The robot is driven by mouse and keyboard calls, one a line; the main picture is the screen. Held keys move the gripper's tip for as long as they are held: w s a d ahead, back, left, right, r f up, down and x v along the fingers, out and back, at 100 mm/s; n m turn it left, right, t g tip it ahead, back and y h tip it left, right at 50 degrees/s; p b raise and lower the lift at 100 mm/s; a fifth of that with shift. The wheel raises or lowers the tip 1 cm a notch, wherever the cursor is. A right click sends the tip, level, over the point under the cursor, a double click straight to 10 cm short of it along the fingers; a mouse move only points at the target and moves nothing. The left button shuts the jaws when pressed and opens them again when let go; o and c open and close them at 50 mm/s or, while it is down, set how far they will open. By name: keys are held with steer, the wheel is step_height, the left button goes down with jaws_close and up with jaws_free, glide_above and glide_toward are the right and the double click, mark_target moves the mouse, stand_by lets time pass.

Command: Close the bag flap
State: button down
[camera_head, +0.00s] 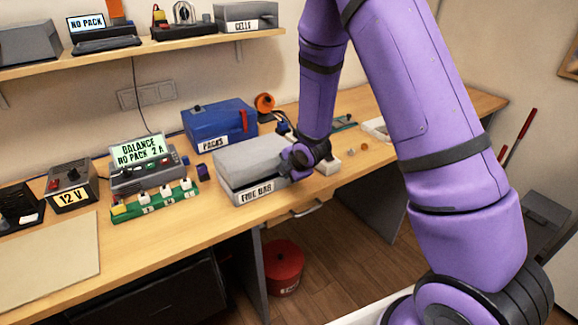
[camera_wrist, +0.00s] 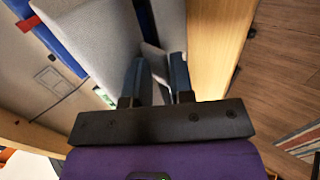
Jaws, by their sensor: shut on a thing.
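The grey fire bag (camera_head: 232,194) sits on the workbench near its front edge, with a white label on its front. Its grey flap (camera_head: 255,152) lies over the top, with a dark gap between flap and body along the front. My gripper (camera_head: 303,160) is at the flap's right end. In the wrist view the fingers (camera_wrist: 158,65) are shut on a thin grey piece of the flap (camera_wrist: 153,55). The broad grey flap surface fills the area left of the fingers. My wrist hides the bag's right end in the head view.
A blue packs box (camera_head: 218,124) stands behind the bag. A balance charger (camera_head: 148,172) and a green strip with white blocks (camera_head: 155,200) stand to the left. A drawer handle (camera_head: 292,214) is below the bench edge. Small loose parts lie to the right.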

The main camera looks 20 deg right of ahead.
steer(key=shift+s+f, duration=0.1)
steer(key=shift+f, duration=0.4)
steer(key=c, duration=1.3)
jaws_free()
steer(key=shift+o, duration=0.2)
steer(key=shift+s+r, duration=0.1)
steer(key=shift+r, duration=0.15)
steer(key=v, duration=1)
steer(key=shift+s, duration=0.2)
steer(key=shift+d+r, duration=0.1)
